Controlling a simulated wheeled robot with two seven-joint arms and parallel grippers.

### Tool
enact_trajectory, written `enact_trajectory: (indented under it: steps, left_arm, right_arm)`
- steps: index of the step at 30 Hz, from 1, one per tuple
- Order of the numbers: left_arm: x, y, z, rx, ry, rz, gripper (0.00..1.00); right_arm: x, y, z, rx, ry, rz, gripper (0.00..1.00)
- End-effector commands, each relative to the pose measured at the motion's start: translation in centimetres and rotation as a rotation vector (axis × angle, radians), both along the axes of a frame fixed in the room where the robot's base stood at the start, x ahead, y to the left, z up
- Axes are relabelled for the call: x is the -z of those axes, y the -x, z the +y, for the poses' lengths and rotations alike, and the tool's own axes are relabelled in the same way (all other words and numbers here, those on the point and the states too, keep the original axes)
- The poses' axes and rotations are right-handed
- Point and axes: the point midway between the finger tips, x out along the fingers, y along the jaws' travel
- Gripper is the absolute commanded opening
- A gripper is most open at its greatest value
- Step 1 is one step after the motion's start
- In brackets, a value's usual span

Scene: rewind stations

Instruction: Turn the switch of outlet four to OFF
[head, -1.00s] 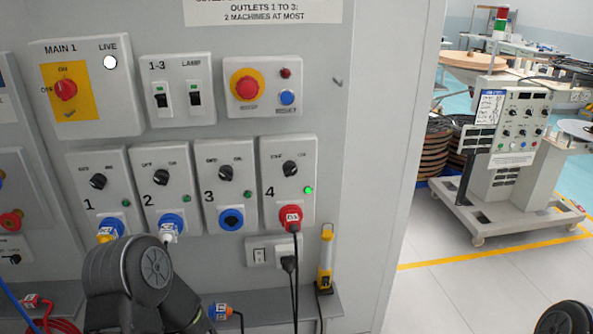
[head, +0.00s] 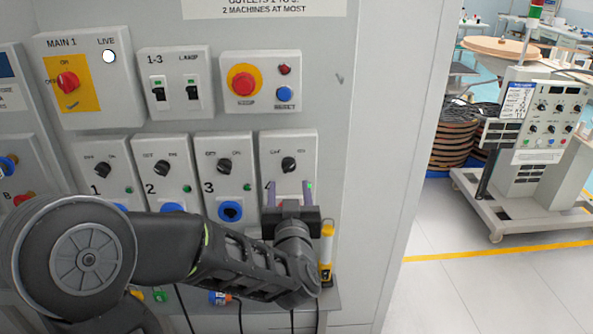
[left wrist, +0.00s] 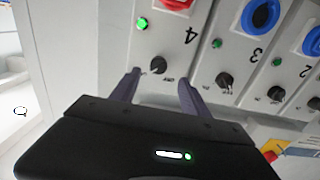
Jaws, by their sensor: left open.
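The outlet four panel (head: 305,142) is grey, with a black rotary switch (head: 289,164) below its OFF and ON labels. I cannot read its pointer surely. The switch also shows in the left wrist view (left wrist: 158,66), as does the lit green lamp (left wrist: 142,23). My left gripper (head: 290,186) is open, its two fingers pointing at the panel just below the switch in the head view. In the left wrist view the fingertips lie either side of the switch's line, apart from it. The red plug is mostly hidden behind my gripper. My right gripper is not in view.
Outlet three's switch (head: 224,166) stands close to the left, with outlets two and one beyond. Above are the red stop button (head: 243,84) and blue reset button (head: 284,93). A yellow torch-like tool (head: 326,250) stands to the lower right. Bare cabinet wall lies right of outlet four.

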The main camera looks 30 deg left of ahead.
Motion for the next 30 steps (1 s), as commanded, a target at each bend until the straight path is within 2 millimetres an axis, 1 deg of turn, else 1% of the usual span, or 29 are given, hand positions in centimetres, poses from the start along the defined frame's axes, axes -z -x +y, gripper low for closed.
enact_trajectory:
  steps: [5, 8, 11, 18, 22, 25, 30]
  left_arm:
    - [0.0, -0.2, 0.0, 0.002, 0.001, 0.000, 0.54]
    - [0.0, -0.7, 0.4, 0.002, 0.002, 0.000, 0.54]
    - [-0.1, -1.5, 1.1, 0.001, 0.002, 0.000, 0.54]
    - [0.0, -4.5, 3.3, 0.002, 0.003, 0.002, 0.54]
    - [-0.1, -5.7, 4.3, 0.003, 0.003, 0.000, 0.54]
    - [0.0, -6.2, 4.6, 0.004, 0.002, 0.000, 0.54]
    - [0.0, -6.3, 4.6, 0.005, 0.003, -0.001, 0.54]
  right_arm:
    - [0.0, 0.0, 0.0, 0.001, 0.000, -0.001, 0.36]
    - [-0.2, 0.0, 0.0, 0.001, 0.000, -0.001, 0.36]
    - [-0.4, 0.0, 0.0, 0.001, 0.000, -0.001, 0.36]
    - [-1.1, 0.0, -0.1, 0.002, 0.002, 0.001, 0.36]
    - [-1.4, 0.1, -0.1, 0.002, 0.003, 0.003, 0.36]
    - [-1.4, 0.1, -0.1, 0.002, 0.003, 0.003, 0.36]
    - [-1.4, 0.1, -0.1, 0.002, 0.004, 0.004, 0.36]
